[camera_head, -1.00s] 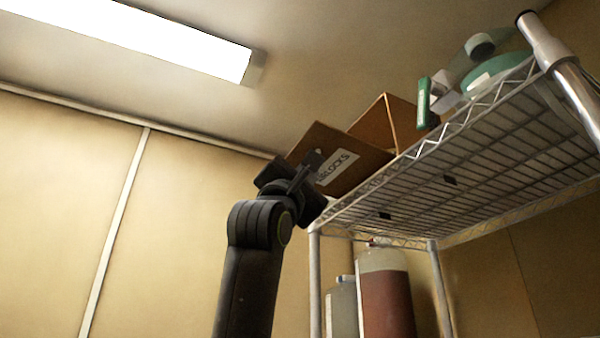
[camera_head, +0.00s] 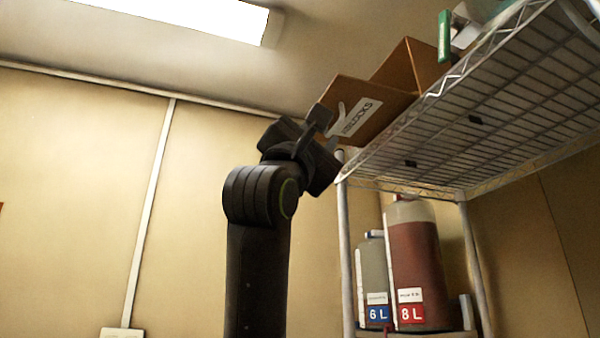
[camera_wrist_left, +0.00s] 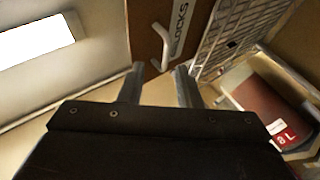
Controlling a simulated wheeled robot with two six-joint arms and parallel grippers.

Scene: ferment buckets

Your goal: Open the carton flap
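The brown carton (camera_head: 379,124) sits at the near left end of the wire shelf. Its front panel has a white label ending in "LOCKS" and a pale curved handle (camera_head: 341,113). In the left wrist view the carton front (camera_wrist_left: 146,32) is ahead, with the handle (camera_wrist_left: 161,42) just beyond the space between the fingertips. My left gripper (camera_head: 325,130) is at the carton's left front side. In the wrist view my left gripper (camera_wrist_left: 158,75) has its fingers apart, with nothing clearly held between them. Whether a finger touches the handle cannot be told. My right gripper is out of view.
The wire shelf (camera_head: 520,95) extends right, with a green item (camera_head: 444,36) on top. Below stand a dark red container marked 8 L (camera_head: 414,255) and a grey one marked 6 L (camera_head: 373,270). A shelf post (camera_head: 347,250) is right of my arm. Left is open.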

